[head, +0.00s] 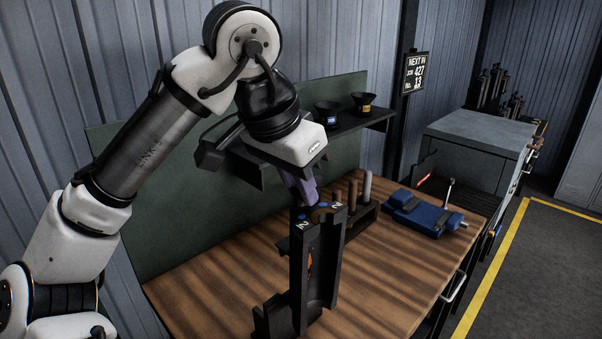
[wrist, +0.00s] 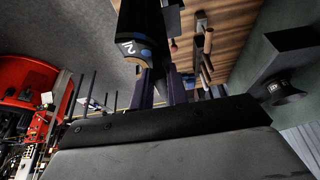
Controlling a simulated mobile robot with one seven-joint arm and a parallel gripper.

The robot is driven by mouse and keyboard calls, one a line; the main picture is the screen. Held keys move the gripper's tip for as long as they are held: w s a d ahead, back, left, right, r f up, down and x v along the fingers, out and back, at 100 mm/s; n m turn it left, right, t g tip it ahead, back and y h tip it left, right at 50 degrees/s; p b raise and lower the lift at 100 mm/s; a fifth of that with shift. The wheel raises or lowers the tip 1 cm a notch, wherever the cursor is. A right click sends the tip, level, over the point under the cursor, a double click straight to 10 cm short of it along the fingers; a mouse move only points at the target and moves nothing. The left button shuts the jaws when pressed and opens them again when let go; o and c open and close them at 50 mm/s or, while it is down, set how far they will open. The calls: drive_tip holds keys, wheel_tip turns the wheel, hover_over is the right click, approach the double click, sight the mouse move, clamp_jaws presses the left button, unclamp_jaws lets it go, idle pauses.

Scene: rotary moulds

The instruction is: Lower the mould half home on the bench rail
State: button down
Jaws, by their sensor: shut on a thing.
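The mould half (head: 318,265) is a tall, dark, upright piece with a hollow channel down its front, white "2" marks, blue dots and a tan patch near its top. It stands over the near part of the wooden bench. My gripper (head: 306,200), with purple fingers, is at its top, shut on it. In the wrist view the mould half (wrist: 135,30) shows its dark body, "2" mark and blue dots beside the fingers of my gripper (wrist: 165,90). A low dark piece (head: 272,318), perhaps the bench rail, shows at its foot. Whether the lower end is seated I cannot tell.
A rack with upright rods (head: 360,190) stands just behind the mould half. A blue vise (head: 428,215) lies on the bench's right. A shelf (head: 370,122) with dark funnel-shaped cups is behind. The bench's front right (head: 385,290) is clear.

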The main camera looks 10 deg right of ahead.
sight(293, 227)
drive_tip(key=shift+w+f+b, duration=0.35)
drive_tip(key=shift+w+f, duration=0.05)
drive_tip(key=shift+f, duration=0.3)
drive_tip(key=shift+s+f+b, duration=0.3)
drive_tip(key=shift+f+b, duration=0.05)
wheel_tip(293, 227, down, 2)
drive_tip(key=shift+w+b, duration=0.15)
drive_tip(key=shift+b, duration=0.35)
drive_tip(key=shift+f+h+b, duration=0.3)
drive_tip(key=shift+f+b, duration=0.4)
drive_tip(key=shift+f, duration=0.5)
drive_tip(key=shift+a+f+b, duration=0.1)
drive_tip(key=shift+f+b, duration=0.3)
drive_tip(key=shift+f, duration=1.2)
idle(1.9)
